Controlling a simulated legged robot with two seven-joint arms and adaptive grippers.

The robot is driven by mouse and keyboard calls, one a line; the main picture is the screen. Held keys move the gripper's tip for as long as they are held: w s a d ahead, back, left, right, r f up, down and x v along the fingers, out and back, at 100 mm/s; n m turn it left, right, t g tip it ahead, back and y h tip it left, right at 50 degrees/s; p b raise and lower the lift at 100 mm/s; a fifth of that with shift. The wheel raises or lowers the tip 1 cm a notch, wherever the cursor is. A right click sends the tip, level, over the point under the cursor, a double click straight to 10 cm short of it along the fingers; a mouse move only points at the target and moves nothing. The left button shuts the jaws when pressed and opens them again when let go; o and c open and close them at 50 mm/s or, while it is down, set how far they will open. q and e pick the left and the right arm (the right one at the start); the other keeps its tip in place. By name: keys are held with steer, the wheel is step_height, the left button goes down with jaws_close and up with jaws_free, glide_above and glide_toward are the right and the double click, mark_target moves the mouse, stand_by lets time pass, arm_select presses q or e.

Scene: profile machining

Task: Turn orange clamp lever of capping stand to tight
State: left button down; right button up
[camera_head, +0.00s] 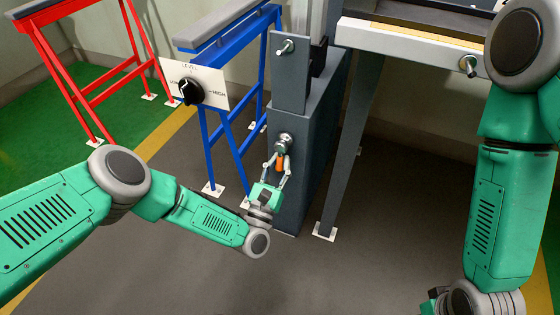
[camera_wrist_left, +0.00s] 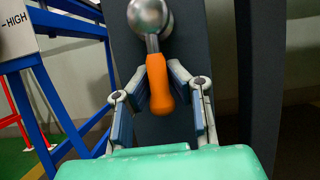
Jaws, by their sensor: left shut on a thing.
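The orange clamp lever (camera_head: 281,161) hangs down from a round metal hub (camera_head: 284,142) on the front of the grey capping stand (camera_head: 304,120). In the left wrist view the lever's orange grip (camera_wrist_left: 159,84) points almost straight down on a short metal rod below the hub (camera_wrist_left: 150,15). My left gripper (camera_head: 280,160) is shut on the orange grip, with one finger on each side of it, also in the left wrist view (camera_wrist_left: 163,75). My right arm comes down at the right; its gripper's fingers do not show.
A white panel with a black LOW-HIGH knob (camera_head: 190,91) stands left of the stand by a blue frame (camera_head: 232,60). A red frame (camera_head: 85,70) is farther left. A grey bench leg (camera_head: 348,150) stands close right of the stand. The dark floor in front is clear.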

arm_select(q)
steer(key=shift+s+d+f, duration=0.15)
steer(key=shift+s+f, duration=0.15)
steer(key=shift+s, duration=0.1)
steer(key=c, duration=1.6)
jaws_free()
steer(key=shift+o, duration=0.3)
steer(key=shift+r, duration=0.15)
steer(key=shift+w, duration=0.15)
steer(key=v, duration=1.2)
